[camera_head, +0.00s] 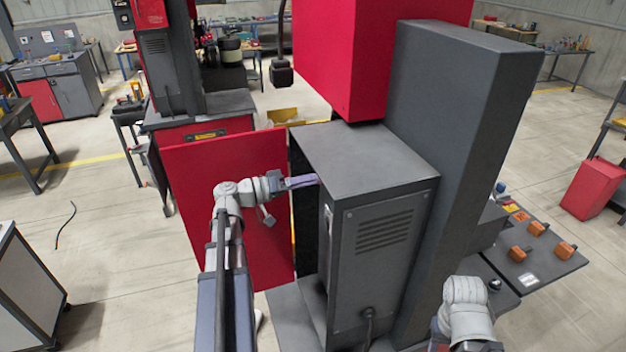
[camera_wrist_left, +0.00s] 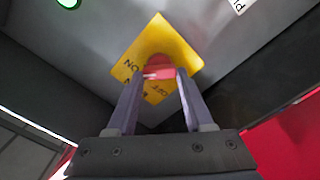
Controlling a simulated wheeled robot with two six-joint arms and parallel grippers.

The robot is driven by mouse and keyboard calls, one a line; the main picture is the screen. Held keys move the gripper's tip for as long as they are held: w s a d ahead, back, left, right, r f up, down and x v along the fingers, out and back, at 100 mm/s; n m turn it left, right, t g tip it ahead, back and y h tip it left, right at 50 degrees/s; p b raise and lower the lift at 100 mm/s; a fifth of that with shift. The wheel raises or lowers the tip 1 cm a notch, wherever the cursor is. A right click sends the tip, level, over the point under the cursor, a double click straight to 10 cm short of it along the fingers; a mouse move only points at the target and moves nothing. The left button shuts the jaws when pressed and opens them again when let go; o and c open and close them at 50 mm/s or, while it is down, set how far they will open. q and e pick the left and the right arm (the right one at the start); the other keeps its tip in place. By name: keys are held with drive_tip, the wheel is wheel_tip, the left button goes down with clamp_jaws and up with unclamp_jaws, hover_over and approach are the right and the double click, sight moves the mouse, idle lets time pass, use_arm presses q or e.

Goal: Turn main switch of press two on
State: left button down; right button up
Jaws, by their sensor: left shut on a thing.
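The main switch is a red rotary knob (camera_wrist_left: 160,72) on a yellow plate (camera_wrist_left: 152,42) with ON and OFF lettering, seen in the left wrist view. My left gripper (camera_wrist_left: 160,80) has one finger on each side of the knob and is shut on it. Which way the knob points is hard to tell, as the fingers cover part of it. In the head view my left gripper (camera_head: 306,181) reaches the side of the grey press cabinet (camera_head: 365,160), and the switch is hidden there. My right arm shows at the lower right, with its gripper out of view.
A red panel (camera_head: 215,190) stands just behind my left forearm. A green light (camera_wrist_left: 68,3) and a white label (camera_wrist_left: 241,4) are near the plate. A dark panel with orange knobs (camera_head: 537,228) is at the right. Open floor lies at the left.

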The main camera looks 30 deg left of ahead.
use_arm(q)
drive_tip(key=shift+m, duration=0.5)
drive_tip(key=shift+c, duration=1.4)
unclamp_jaws()
drive_tip(key=v, duration=0.8)
